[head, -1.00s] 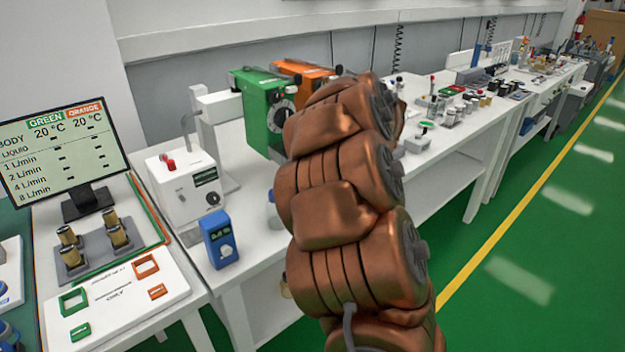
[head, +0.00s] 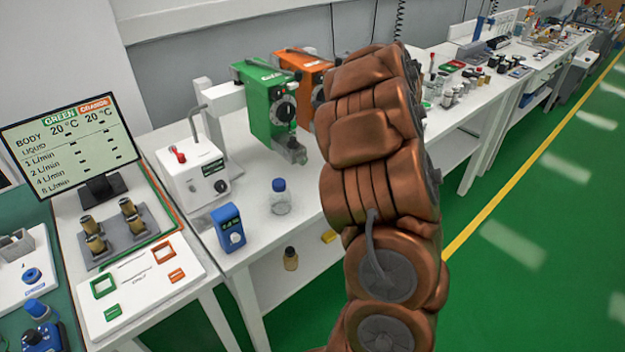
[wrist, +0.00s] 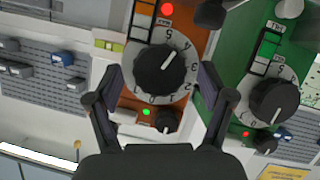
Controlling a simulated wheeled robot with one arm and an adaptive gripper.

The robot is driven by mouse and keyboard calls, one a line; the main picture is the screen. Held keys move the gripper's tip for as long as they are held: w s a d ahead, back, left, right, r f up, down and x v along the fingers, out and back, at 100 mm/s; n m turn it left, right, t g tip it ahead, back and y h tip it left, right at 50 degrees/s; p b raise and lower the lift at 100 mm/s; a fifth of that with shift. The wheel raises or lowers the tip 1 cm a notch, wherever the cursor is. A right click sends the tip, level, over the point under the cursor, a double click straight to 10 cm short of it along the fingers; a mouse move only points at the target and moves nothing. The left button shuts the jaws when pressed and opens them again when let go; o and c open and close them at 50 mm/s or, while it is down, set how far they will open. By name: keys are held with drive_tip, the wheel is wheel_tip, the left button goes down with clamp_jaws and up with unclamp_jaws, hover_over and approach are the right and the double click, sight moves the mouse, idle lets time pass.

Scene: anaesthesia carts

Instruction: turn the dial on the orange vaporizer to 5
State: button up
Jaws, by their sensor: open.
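The orange vaporizer (head: 302,62) stands on the white bench behind the green vaporizer (head: 268,107), partly hidden by my arm in the head view. In the wrist view the orange vaporizer (wrist: 192,18) faces me, with a black dial knob (wrist: 158,72) on a white numbered ring. A white mark on the knob points to the upper right, towards the 4 and 5 side; the exact reading is unclear. My gripper (wrist: 160,84) is open, with one finger on each side of the dial. I cannot tell whether they touch it. The head view hides my gripper.
The green vaporizer's dial (wrist: 273,101) is close to the right finger. A smaller black knob (wrist: 168,121) sits below the orange dial. A blue-capped bottle (head: 280,198), a blue meter (head: 229,228) and a white box (head: 192,174) stand on the bench. A screen (head: 70,148) is at left.

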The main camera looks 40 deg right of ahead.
drive_tip(key=m+y+p, duration=0.2)
drive_tip(key=shift+s+d+r+p, duration=0.1)
drive_tip(key=shift+d+p, duration=0.15)
drive_tip(key=shift+p, duration=0.15)
drive_tip(key=shift+s+r, duration=0.1)
drive_tip(key=shift+s, duration=0.3)
drive_tip(key=b+v, duration=0.2)
drive_tip(key=v, duration=0.5)
drive_tip(key=shift+w+a+r+m+g+h+b, duration=0.6)
drive_tip(key=shift+a+r+m+g+h+b, duration=1)
drive_tip(key=shift+r+h, duration=2.7)
drive_tip(key=s+a+f+g+y, duration=0.2)
drive_tip(key=s+a+f, duration=0.5)
drive_tip(key=a, duration=0.4)
drive_tip(key=s+a+f+m+g+y+b, duration=0.1)
drive_tip(key=s+a+f+g+y, duration=0.1)
drive_tip(key=s+a+f+g, duration=0.3)
drive_tip(key=s+a+f, duration=0.3)
drive_tip(key=a+f, duration=0.1)
drive_tip(key=a, duration=0.2)
drive_tip(key=shift+s+a+f, duration=0.25)
drive_tip(key=shift+s+a, duration=0.05)
drive_tip(key=shift+a, duration=0.1)
